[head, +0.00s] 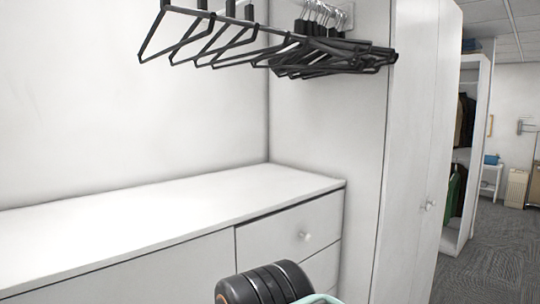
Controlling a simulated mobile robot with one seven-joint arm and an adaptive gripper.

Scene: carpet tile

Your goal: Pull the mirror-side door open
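A tall white wardrobe stands right of centre. A narrow white door panel (404,150) and a second panel (442,130) to its right meet at a vertical seam. Both look shut. A small round knob (430,206) sits near that seam. No mirror shows, so I cannot tell which panel is the mirror-side door. A dark ribbed part of my arm and a pale green part show at the bottom centre, in front of the drawers. My gripper's fingers are not in view.
A low white cabinet (150,215) with drawers and a knob (305,236) fills the left and centre. Black hangers (320,55) hang above it. An open wardrobe (476,75) with clothes stands beyond at right. Grey carpet (495,265) is clear at lower right.

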